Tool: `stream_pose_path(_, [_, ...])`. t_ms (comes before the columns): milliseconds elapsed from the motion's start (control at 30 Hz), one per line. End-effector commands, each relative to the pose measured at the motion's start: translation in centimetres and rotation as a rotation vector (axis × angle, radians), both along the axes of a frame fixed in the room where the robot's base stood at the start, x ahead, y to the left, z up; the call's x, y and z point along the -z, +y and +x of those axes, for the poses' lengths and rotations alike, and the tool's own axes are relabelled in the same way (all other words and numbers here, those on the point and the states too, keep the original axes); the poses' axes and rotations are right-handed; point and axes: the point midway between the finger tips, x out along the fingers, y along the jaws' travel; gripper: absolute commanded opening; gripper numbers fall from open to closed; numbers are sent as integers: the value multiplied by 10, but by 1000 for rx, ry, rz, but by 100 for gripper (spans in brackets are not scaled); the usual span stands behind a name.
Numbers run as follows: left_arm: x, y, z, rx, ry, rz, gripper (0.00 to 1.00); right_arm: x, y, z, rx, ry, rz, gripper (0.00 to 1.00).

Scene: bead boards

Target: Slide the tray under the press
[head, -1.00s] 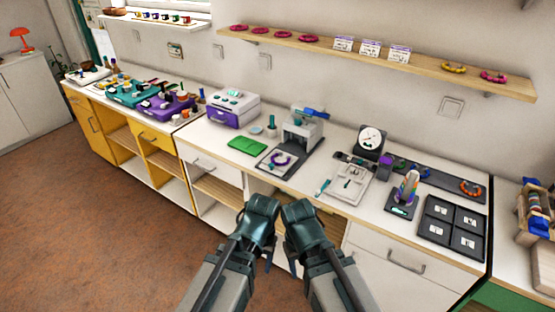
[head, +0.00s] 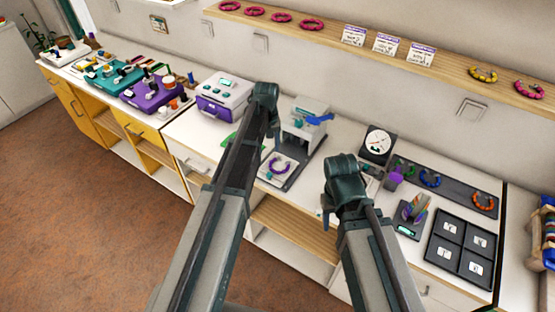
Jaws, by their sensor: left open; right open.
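The press (head: 303,122), grey-white with a blue lever (head: 319,119), stands at the back of the white counter. A small light tray (head: 268,175) with an open purple bead ring (head: 280,168) lies on the dark base in front of the press. My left gripper (head: 264,94) is open, raised in front of the counter's back, left of the press in the picture. My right gripper (head: 341,163) is open, to the right of the tray and in front of the dial scale. Neither gripper is seen holding anything. My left arm passes close by the tray's left edge.
A green mat (head: 228,141) is partly hidden behind my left arm. A purple-and-white machine (head: 223,95) stands left of it. A dial scale (head: 377,144), a bead display and a dark four-part board (head: 462,248) stand to the right. A shelf (head: 400,52) runs above.

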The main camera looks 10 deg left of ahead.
Motion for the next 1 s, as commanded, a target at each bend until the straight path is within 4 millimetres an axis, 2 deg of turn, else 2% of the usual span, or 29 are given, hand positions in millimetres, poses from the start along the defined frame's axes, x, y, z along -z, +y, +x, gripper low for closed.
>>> stream_pose_path(267, [5,1,0,-3,0,-1,60,4,0,0,0,0,0,50])
stream_pose_path(467, [20,0,0,-2,0,-1,60,20,0,0,1,0,0,50])
stream_pose_path(1000, [93,0,0,-1,0,-1,60,93,0,0,1,0,0,50])
